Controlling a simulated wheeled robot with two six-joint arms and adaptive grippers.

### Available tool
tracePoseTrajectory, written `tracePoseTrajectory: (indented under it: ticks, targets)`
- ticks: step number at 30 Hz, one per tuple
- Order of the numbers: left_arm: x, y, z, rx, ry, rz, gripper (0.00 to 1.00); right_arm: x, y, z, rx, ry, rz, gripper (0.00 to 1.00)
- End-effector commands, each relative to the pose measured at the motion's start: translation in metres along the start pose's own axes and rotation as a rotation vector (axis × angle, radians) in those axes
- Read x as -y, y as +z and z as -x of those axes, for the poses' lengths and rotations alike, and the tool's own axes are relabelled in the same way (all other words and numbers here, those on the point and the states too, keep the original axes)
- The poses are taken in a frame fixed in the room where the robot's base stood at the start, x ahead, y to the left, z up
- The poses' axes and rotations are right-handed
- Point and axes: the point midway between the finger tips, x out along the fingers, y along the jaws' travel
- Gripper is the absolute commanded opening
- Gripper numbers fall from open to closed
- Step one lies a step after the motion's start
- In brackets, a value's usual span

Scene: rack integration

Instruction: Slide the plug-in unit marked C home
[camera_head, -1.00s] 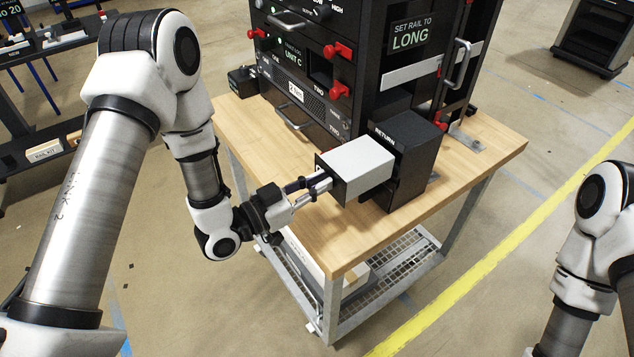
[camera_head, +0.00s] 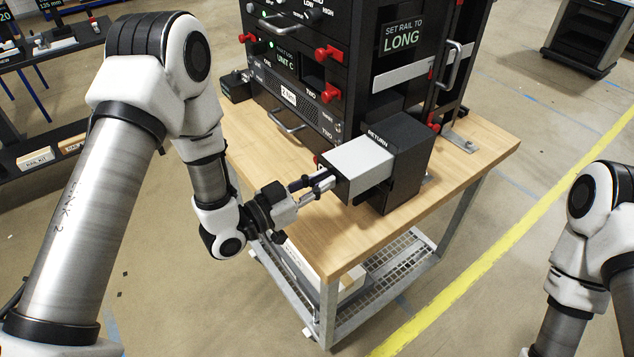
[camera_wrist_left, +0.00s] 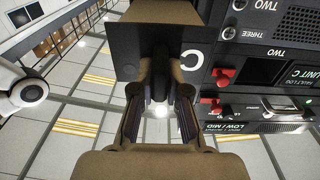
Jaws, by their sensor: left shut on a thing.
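A box-shaped unit (camera_head: 362,158) with a light grey top and a dark front plate is low at the rack's right corner. Its far end meets the black box marked RETURN (camera_head: 408,150); I cannot tell how far inside it reaches. My left gripper (camera_head: 325,183) is shut on the handle at the front plate, which also shows in the left wrist view (camera_wrist_left: 125,45). The rack's UNIT C bay (camera_head: 313,72) has a dark opening. My right gripper is out of view.
The dark rack (camera_head: 405,83) stands on a wooden-topped cart (camera_head: 465,175) with red latches (camera_head: 328,53) and handles on its front. A sign reads SET RAIL TO LONG (camera_head: 402,36). The cart top's right front is clear. A shelf (camera_head: 45,150) stands at left.

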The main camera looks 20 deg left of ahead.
Motion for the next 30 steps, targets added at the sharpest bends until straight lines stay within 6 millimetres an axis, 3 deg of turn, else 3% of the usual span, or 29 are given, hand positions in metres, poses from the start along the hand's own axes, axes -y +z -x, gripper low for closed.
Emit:
tracePoseTrajectory:
  ticks: [30]
  targets:
    - [0.001,0.0,-0.024,-0.004,0.0,-0.002,0.0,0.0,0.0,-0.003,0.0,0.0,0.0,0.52]
